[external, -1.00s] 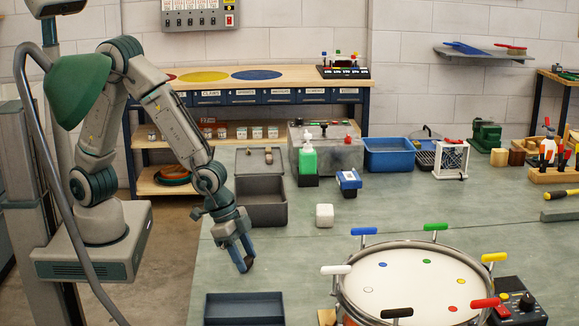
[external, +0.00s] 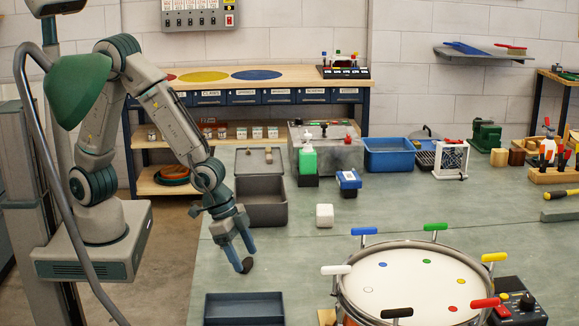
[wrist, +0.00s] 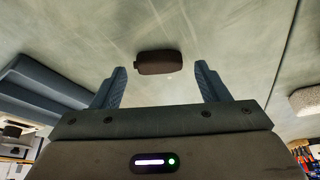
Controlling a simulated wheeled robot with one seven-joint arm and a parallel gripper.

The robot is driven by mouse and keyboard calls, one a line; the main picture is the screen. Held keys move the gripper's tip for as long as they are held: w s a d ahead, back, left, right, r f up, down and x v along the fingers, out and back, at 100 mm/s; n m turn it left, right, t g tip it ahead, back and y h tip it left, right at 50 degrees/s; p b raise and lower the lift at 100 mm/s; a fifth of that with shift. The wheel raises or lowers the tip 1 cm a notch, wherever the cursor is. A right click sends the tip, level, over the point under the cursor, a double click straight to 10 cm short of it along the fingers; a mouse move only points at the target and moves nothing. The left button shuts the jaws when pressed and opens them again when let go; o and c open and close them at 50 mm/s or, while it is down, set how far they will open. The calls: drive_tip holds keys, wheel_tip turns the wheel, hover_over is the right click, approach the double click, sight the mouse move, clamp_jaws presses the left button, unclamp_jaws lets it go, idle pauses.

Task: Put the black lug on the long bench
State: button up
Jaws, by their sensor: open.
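The black lug (external: 247,266), a small dark rounded piece, appears to lie on the long bench (external: 290,255) between the grey bin and the dark blue tray. My gripper (external: 243,262) is open just above it, pointing down. In the wrist view the lug (wrist: 159,62) shows between and slightly beyond my spread fingertips (wrist: 158,75), with a gap on both sides. Its underside is hidden, so its contact with the bench is not directly visible.
A dark blue tray (external: 244,296) is in front of the lug, and a grey bin (external: 262,214) behind it. A white block (external: 324,215) is behind right. A drum (external: 410,284) with coloured handles, one black (external: 397,313), stands to the right. Bare bench lies between.

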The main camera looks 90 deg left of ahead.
drive_tip(key=p+v, duration=0.1)
drive_tip(key=v, duration=0.9)
drive_tip(key=s+a+r+n+y, duration=0.1)
drive_tip(key=s+a+r+n, duration=0.1)
drive_tip(key=s+a+r, duration=0.2)
drive_tip(key=s+a+r+n+g, duration=0.1)
drive_tip(key=s+a+r+n, duration=0.1)
drive_tip(key=s+a, duration=0.8)
drive_tip(key=a+r, duration=0.1)
drive_tip(key=a, duration=0.2)
drive_tip(key=shift+s+a+r+n+y+p, duration=0.3)
drive_tip(key=shift+s+a+r+y, duration=0.1)
